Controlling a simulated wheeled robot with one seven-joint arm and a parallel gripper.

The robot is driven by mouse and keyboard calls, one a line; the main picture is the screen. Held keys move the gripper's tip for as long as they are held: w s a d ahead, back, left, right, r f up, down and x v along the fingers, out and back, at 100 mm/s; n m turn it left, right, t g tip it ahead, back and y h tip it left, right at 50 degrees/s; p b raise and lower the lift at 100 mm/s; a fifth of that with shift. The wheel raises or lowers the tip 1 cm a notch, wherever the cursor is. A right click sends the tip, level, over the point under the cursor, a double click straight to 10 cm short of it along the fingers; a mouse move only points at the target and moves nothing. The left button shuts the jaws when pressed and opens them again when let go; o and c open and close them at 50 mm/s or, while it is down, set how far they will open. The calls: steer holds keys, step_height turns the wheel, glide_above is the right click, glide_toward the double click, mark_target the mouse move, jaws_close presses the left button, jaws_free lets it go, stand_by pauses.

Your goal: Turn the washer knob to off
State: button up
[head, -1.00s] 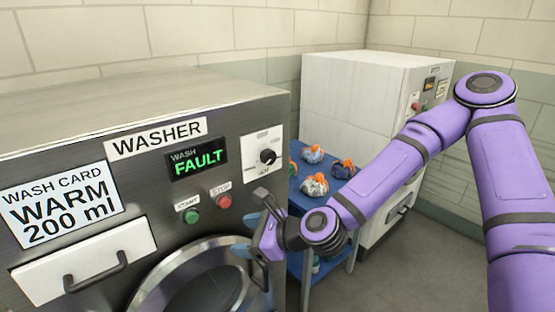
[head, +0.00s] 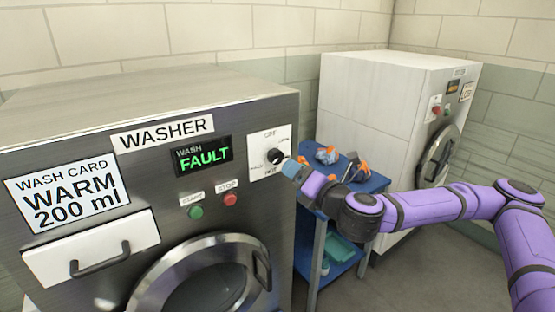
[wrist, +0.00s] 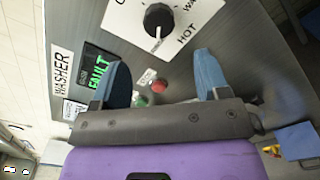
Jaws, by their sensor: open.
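The washer knob (head: 274,156) is a round black dial on a white plate (head: 257,141) at the right of the washer's front panel. The knob also shows at the top of the wrist view (wrist: 158,20), where its white pointer mark points down the picture, left of the HOT label. Other labels are cut off there or too small to read in the head view. My gripper (head: 292,171) is at the knob's lower right in the head view. In the wrist view its blue fingers (wrist: 161,70) are apart and empty, with the knob beyond their gap.
The washer display (head: 204,156) reads FAULT. Green start (head: 196,212) and red stop (head: 231,199) buttons sit left of and below the knob. A blue cart (head: 372,184) holding wrapped bundles (head: 327,155) stands to the right, before a white machine (head: 385,100).

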mark_target(277, 160)
steer(key=x, duration=0.9)
steer(key=shift+w+a, duration=0.3)
steer(key=c, duration=0.9)
